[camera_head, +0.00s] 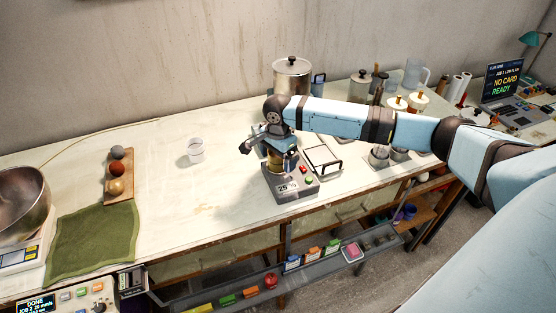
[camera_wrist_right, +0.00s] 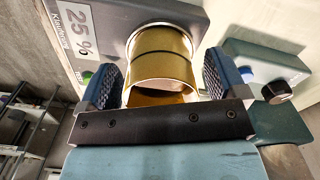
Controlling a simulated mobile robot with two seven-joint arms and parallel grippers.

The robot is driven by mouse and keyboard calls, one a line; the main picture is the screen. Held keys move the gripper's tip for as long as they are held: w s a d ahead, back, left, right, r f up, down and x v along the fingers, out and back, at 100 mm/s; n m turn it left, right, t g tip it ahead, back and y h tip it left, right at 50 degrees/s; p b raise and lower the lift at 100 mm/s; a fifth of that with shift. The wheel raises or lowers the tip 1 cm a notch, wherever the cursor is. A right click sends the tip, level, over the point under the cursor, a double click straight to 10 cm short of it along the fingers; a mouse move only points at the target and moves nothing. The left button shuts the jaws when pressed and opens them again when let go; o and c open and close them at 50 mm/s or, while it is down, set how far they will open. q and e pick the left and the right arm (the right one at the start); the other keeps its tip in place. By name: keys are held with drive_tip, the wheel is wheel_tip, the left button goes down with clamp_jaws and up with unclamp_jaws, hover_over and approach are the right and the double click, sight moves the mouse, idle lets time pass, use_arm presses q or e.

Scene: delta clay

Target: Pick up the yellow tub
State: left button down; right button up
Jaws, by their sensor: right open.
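The yellow tub (camera_wrist_right: 165,68) is a gold-yellow cylinder with a dark band, standing on the round plate of a grey device (camera_wrist_right: 85,25) labelled 25 %. In the head view the tub (camera_head: 275,160) is mostly hidden by my right gripper. My right gripper (camera_head: 270,153) is open above the device, with its fingers around the tub's sides. In the right wrist view the gripper (camera_wrist_right: 163,78) has one dark ridged pad on each side of the tub, with narrow gaps showing. My left gripper is not in view.
A white cup (camera_head: 196,150) stands to the left. A steel pot (camera_head: 291,75) and several jars stand behind. A green cloth (camera_head: 93,243) and a steel bowl (camera_head: 22,203) are far left.

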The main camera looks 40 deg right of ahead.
drive_tip(key=c, duration=1.1)
drive_tip(key=shift+c, duration=0.5)
drive_tip(key=shift+r, duration=0.15)
